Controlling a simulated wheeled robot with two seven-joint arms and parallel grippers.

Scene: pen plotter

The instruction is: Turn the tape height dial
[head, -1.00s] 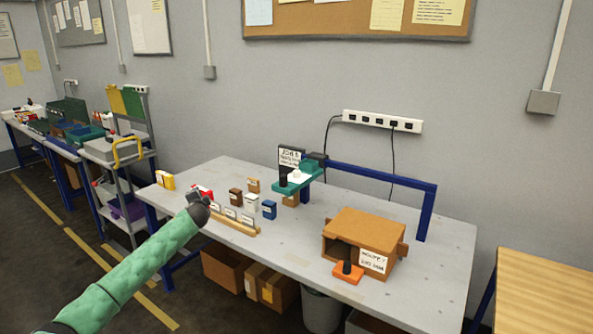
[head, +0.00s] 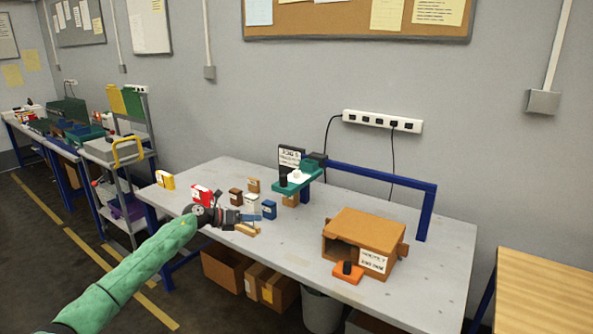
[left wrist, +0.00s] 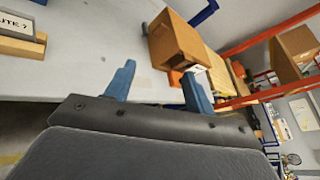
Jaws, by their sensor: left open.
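No part is clearly marked as the tape height dial. An orange block with a black knob (head: 347,269) sits at the front of a brown box-shaped unit (head: 368,237) with a white label. Another black knob (head: 283,180) stands on a teal plate (head: 302,182) farther back. My left gripper (head: 260,217) is open and empty, above the front left of the table, well left of the brown unit. In the left wrist view its blue fingers (left wrist: 159,70) are apart, with the brown unit (left wrist: 175,42) beyond them. My right gripper is out of view.
A blue frame (head: 380,175) spans the back. The grey table (head: 290,235) is clear between gripper and brown unit.

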